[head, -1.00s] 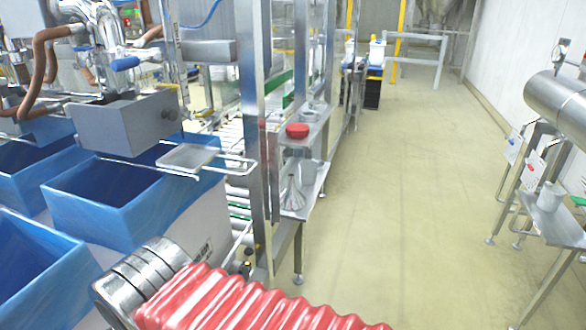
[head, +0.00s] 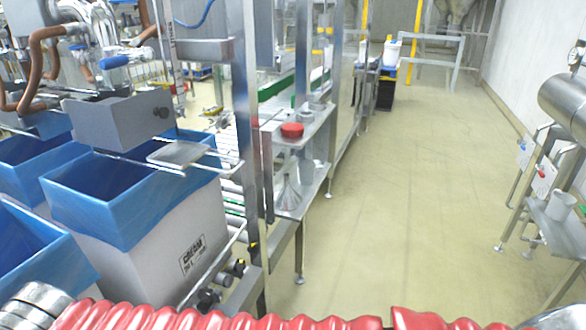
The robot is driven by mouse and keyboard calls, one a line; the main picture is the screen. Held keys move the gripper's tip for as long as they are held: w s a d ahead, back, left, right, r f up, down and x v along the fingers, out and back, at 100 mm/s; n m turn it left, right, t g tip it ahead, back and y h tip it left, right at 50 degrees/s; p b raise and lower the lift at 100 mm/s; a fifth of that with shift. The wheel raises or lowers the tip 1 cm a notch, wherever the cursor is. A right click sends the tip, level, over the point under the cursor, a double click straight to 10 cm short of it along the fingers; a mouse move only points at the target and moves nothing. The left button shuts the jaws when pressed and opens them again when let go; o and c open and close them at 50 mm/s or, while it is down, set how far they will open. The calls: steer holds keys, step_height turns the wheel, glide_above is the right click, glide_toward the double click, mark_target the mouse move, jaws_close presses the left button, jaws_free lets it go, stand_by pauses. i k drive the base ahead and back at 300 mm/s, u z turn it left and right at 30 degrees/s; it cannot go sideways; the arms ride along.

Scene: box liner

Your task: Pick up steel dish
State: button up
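A small grey metal round vessel (head: 307,112) stands on the upper shelf of the steel rack, behind a red round item (head: 291,130). It may be the steel dish, but it is too small to be certain. The lower shelf holds a metal funnel (head: 288,194) and a grey vessel (head: 306,172) behind it. My arm, in its red ribbed cover, crosses the bottom edge. My gripper is not in view.
Blue-lined boxes (head: 110,240) stand at left under a filling machine. The rack's upright post (head: 247,120) stands left of the shelves. A steel side table (head: 560,232) with a grey jug (head: 558,206) is at right. The pale floor (head: 400,210) between is clear.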

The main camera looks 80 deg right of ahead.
mark_target(320, 164)
steer(key=u, duration=0.95)
steer(key=k, duration=2)
steer(key=z, duration=2.1)
